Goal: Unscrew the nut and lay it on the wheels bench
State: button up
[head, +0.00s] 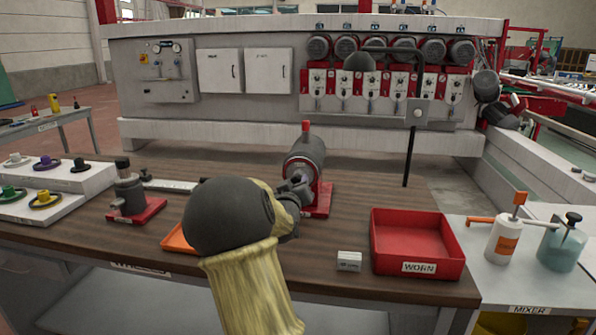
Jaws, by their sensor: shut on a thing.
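A dark grey motor-like spindle unit (305,155) stands on a red base (322,200) in the middle of the brown wooden bench (350,220). My gripper (299,186) is at the near end of this spindle, shut on what appears to be the nut. The nut itself is hidden by the fingers and my wrist, and I cannot tell whether it is still on the thread. The bench has a front-edge label (140,269) that is too small to read. My yellow-sleeved arm covers part of the bench front.
A red tray marked WORN (418,267) and a small white block (349,261) are at front right. An orange tray (178,240) is partly behind my arm. A grey device on a red base (132,197) and stepped racks with coloured wheels (45,199) are left. Bottles stand on the MIXER table (525,285).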

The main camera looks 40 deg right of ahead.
jog(key=n+p, duration=0.3)
jog(key=n, duration=0.3)
jog(key=shift+p, duration=0.3)
jog(key=o, duration=0.9)
jog(key=shift+f, duration=0.1)
